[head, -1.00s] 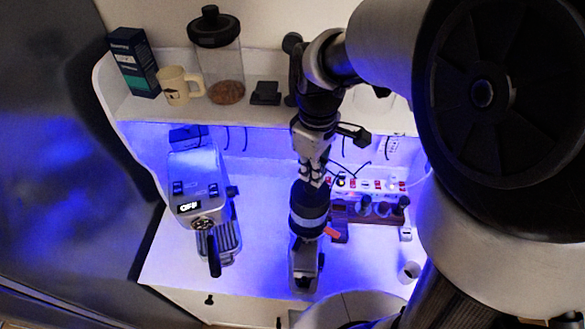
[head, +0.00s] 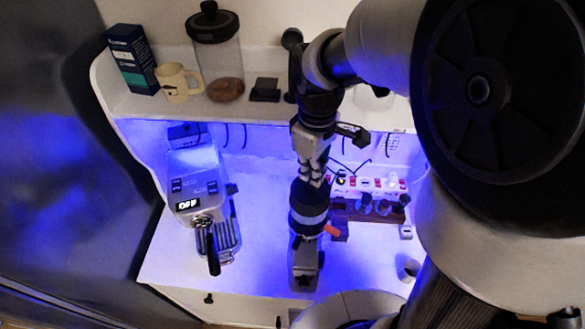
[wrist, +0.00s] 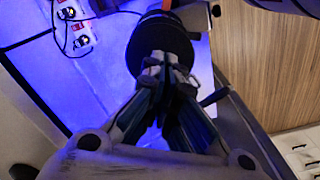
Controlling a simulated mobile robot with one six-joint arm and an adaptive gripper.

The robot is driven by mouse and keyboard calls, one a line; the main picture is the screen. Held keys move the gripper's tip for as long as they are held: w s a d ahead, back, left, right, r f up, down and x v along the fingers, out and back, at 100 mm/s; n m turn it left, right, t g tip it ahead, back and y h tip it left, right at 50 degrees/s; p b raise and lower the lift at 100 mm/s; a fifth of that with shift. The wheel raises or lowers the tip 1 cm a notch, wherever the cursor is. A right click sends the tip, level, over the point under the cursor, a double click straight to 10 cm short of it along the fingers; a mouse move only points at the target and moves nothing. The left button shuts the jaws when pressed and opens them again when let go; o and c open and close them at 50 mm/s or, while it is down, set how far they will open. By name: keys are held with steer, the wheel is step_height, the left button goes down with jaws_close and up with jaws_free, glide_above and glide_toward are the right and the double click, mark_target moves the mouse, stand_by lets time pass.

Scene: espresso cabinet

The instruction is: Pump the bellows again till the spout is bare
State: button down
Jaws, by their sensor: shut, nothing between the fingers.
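The black bellows (head: 308,197) sits on top of the grinder (head: 304,272), which stands on the white counter. My gripper (head: 311,180) is shut and empty, pointing down at the top of the bellows. In the wrist view the closed fingertips (wrist: 168,62) overlap the round dark top of the bellows (wrist: 150,40). They look to be touching it or very close; I cannot tell which. The grinder's spout is hidden by the bellows and body, so I cannot see whether grounds are on it.
An espresso machine (head: 196,185) with a portafilter handle (head: 213,256) stands to the left. A wooden tool rack (head: 365,210) is right of the grinder, with a small cup (head: 408,269) nearer the front. A jar (head: 218,55) and mug (head: 178,84) stand on the shelf. Open counter lies between machine and grinder.

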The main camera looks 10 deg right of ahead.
steer(key=shift+f+b, duration=0.8)
steer(key=shift+f, duration=0.35)
steer(key=shift+r, duration=0.15)
steer(key=shift+r+p, duration=2.9)
steer(key=shift+r, duration=0.55)
steer(key=shift+w+r+b, duration=0.2)
steer(key=shift+r+b, duration=0.1)
steer(key=shift+b, duration=0.85)
steer(key=f+b, duration=0.2)
steer(key=b, duration=0.1)
steer(key=f+b, duration=0.2)
steer(key=b, duration=0.2)
steer(key=shift+s+f, duration=0.2)
steer(key=shift+f, duration=0.05)
